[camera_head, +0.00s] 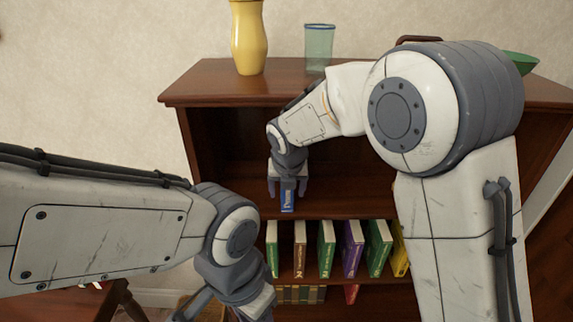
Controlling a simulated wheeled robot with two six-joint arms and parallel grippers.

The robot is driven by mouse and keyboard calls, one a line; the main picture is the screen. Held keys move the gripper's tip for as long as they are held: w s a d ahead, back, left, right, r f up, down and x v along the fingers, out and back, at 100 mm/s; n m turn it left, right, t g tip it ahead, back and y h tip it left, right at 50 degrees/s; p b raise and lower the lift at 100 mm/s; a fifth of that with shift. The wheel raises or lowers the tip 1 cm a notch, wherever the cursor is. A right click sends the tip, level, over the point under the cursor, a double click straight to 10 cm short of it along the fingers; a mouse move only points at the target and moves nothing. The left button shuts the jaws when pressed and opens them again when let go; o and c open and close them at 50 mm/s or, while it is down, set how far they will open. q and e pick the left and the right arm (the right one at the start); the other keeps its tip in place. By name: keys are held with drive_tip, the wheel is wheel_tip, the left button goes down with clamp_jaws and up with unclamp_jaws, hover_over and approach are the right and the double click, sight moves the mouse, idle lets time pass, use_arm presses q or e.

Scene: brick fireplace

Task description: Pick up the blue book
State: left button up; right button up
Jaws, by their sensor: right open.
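My left gripper (222,310) is at the bottom edge of the view, well in front of the bookcase. Its fingertips are cut off, so its opening is unclear.
The bookcase (200,90) holds a yellow vase (248,40), a clear glass (319,48) and a partly hidden green bowl (522,63) on top. Several coloured books, including a purple one (352,248), stand on the shelf below. My right arm covers the bookcase's right side.

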drive_tip(key=shift+f, duration=0.3)
idle(0.5)
clamp_jaws()
drive_tip(key=shift+w+r, duration=0.1)
drive_tip(key=shift+r, duration=0.05)
idle(1.3)
